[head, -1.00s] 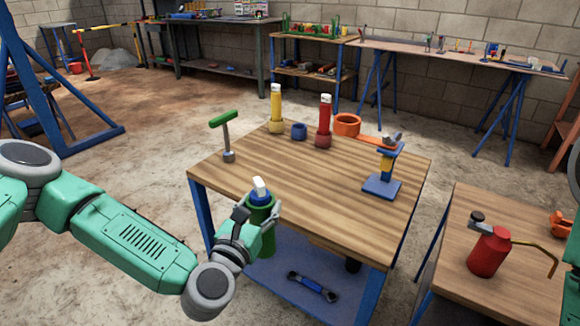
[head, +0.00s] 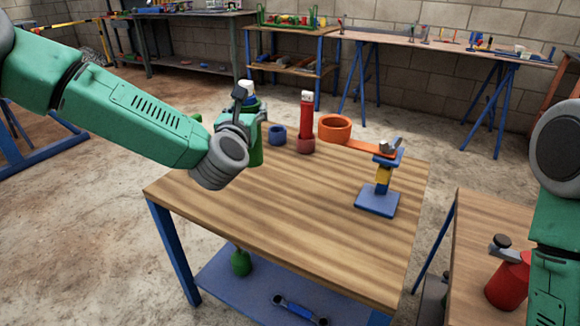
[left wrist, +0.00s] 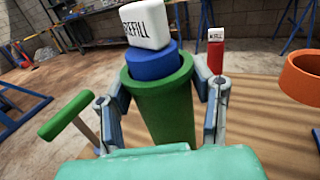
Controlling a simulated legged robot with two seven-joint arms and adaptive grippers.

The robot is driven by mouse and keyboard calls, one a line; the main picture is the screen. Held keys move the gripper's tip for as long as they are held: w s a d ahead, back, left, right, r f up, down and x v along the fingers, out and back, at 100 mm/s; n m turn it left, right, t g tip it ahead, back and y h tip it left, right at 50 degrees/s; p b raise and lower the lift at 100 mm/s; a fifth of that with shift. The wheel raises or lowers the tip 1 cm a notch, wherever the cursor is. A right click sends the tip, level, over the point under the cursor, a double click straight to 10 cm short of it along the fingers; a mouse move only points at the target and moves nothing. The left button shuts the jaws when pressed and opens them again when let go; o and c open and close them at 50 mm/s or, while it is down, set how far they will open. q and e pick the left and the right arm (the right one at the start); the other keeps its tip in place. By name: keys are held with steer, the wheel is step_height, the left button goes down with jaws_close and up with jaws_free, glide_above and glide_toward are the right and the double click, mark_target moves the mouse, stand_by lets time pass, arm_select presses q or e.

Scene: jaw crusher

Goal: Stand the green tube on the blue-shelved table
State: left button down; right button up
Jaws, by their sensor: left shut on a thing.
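The green tube (left wrist: 163,103) is upright between the fingers of my left gripper (left wrist: 160,112) in the left wrist view. A blue collar (left wrist: 153,64) and a white cap marked REFILL (left wrist: 146,22) show at its top. In the head view my left gripper (head: 245,125) is shut on the green tube (head: 257,150) over the far left part of the blue-shelved table (head: 280,205). The gripper hides most of the tube, and I cannot tell whether its base touches the tabletop. In the head view a right arm part shows at the right edge, but its gripper is out of view.
A red tube (head: 306,125), a blue ring (head: 277,135) and an orange ring (head: 334,128) stand at the table's back. A blue stand (head: 378,198) is at the right. A green-handled tool (left wrist: 66,115) is left of the tube. The table's front middle is clear.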

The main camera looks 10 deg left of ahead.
mark_target(251, 153)
arm_select(q)
steer(key=shift+w+f, duration=0.15)
steer(key=shift+f, duration=0.15)
steer(key=f, duration=0.1)
steer(key=f+b, duration=0.1)
steer(key=f, duration=0.2)
steer(key=shift+d+f+b, duration=0.15)
steer(key=shift+d+b, duration=0.2)
steer(key=shift+d, duration=0.05)
steer(key=f, duration=0.1)
steer(key=f+b, duration=0.1)
steer(key=f, duration=0.2)
steer(key=shift+a+f+b, duration=0.25)
steer(key=shift+f+b, duration=0.05)
steer(key=shift+f, duration=0.1)
steer(key=shift+r, duration=0.1)
steer(key=c, duration=0.7)
jaws_free()
steer(key=shift+d, duration=0.1)
steer(key=s+p, duration=0.2)
steer(key=s, duration=1)
steer(key=shift+s+d+p, duration=0.15)
steer(key=shift+d+p, duration=0.15)
steer(key=shift+d, duration=0.05)
